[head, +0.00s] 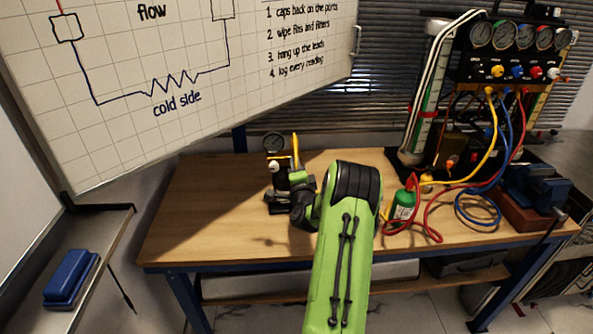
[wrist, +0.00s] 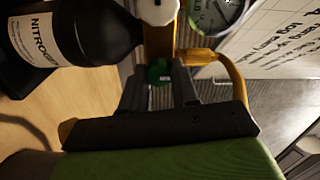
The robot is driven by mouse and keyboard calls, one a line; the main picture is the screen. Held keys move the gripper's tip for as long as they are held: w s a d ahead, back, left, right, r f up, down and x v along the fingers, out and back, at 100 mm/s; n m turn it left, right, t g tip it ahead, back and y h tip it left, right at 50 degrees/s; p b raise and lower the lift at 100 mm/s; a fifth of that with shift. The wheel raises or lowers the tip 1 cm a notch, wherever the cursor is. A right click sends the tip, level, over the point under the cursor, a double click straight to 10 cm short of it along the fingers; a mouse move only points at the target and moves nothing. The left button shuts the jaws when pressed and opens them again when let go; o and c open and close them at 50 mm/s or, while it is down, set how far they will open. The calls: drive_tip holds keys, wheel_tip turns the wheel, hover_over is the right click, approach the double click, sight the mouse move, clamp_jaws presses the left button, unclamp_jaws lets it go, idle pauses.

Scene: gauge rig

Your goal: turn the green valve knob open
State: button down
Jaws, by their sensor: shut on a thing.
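The green valve knob (wrist: 159,72) shows in the wrist view, on the brass-coloured body of a small gauge rig. My gripper (wrist: 160,77) has one dark finger on each side of the knob and is shut on it. The fingers partly cover it, and I cannot tell how far it is turned. In the head view, the rig's gauge (head: 273,143) stands on the bench behind my arm, which hides the knob and my fingertips.
A black bottle labelled nitrogen (wrist: 85,35) is close beside the knob. A yellow hose (wrist: 228,68) curves on the other side. The bench's left part is clear.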

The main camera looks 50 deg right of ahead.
idle(0.3)
drive_tip(key=c, duration=0.8)
unclamp_jaws()
drive_tip(key=shift+c, duration=0.2)
drive_tip(key=b+v, duration=1.1)
drive_tip(key=v, duration=0.4)
drive_tip(key=shift+s+a, duration=0.25)
drive_tip(key=shift+s, duration=0.05)
